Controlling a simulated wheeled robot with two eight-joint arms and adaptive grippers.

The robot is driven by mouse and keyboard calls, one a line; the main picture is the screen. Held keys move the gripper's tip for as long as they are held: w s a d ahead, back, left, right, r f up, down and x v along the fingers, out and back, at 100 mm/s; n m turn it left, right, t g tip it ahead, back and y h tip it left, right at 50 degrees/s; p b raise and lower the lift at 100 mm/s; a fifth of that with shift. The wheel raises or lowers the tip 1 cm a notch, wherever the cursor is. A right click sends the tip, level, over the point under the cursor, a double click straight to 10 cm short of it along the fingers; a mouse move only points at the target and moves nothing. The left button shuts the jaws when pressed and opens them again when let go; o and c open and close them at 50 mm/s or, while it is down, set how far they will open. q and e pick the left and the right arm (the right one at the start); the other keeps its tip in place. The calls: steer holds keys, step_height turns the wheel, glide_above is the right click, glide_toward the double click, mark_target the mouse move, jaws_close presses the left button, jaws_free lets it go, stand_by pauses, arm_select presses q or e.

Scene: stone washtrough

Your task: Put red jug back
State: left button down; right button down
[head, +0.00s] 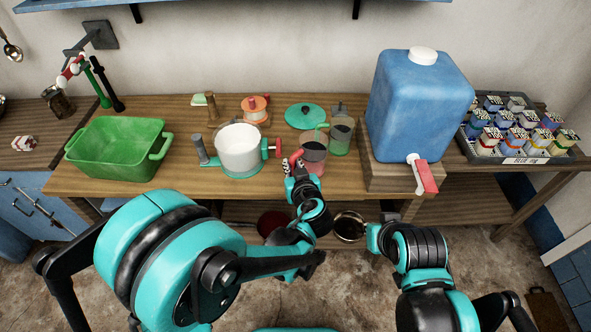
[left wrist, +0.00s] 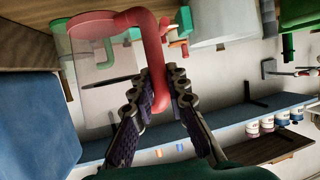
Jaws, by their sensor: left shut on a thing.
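The red jug (head: 313,153) is see-through, with a solid red handle. It is by the front of the wooden counter, just in front of the green jug (head: 340,137). My left gripper (head: 294,164) is shut on the handle. In the left wrist view the red handle (left wrist: 150,55) runs down between the two fingers (left wrist: 160,92), and the clear body (left wrist: 95,75) hangs to the left. I cannot tell whether the jug's base touches the counter. My right arm shows at lower right, but its fingers do not.
A white pot (head: 239,150) with a red-knobbed clamp stands left of the jug. A blue water tank (head: 417,105) with a red tap stands on a wooden block at right. A teal lid (head: 305,116) and an orange-lidded jar (head: 256,110) lie behind. A green basin (head: 117,148) is at left.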

arm_select(q)
steer(key=w+f+b, duration=0.1)
steer(key=w+f, duration=0.1)
steer(key=w+f+b, duration=0.1)
steer(key=w+f, duration=0.1)
steer(key=f, duration=0.1)
steer(key=w+f+b, duration=0.1)
steer(key=w+f, duration=0.1)
steer(key=shift+f+b, duration=0.35)
steer(key=shift+b, duration=0.05)
steer(key=shift+s+r, duration=0.15)
steer(key=c, duration=1.5)
jaws_free()
